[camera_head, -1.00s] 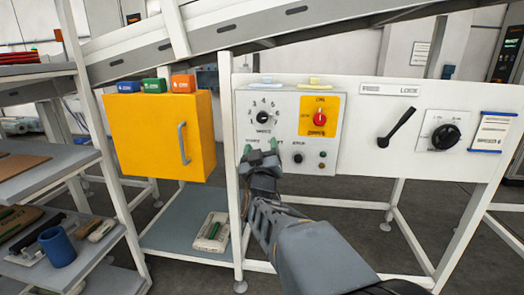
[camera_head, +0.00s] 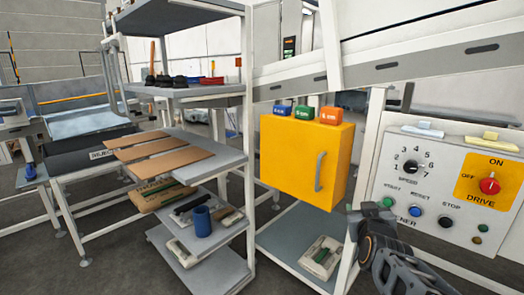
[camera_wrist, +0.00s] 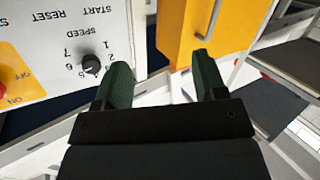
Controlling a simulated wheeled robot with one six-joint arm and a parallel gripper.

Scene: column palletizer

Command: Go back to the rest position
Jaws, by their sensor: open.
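My gripper (camera_head: 369,210) is at the lower right in the head view, in front of the lower left part of the white control panel (camera_head: 382,178). In the wrist view its two green fingers (camera_wrist: 160,80) stand apart with nothing between them. The panel's speed knob (camera_wrist: 91,65) and part of its red drive switch (camera_wrist: 8,75) show on the left of the wrist view. The yellow cabinet (camera_wrist: 185,30) is at the upper right there. My gripper looks apart from both, and the start button is partly near it.
The yellow cabinet, shut, also shows in the head view (camera_head: 285,160), with blue, green and orange boxes (camera_head: 306,113) on top. A grey shelf rack (camera_head: 225,158) holds cardboard sheets (camera_head: 165,160) and a blue cup (camera_head: 202,221). A white conveyor (camera_head: 420,50) slopes above. Floor is clear at lower left.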

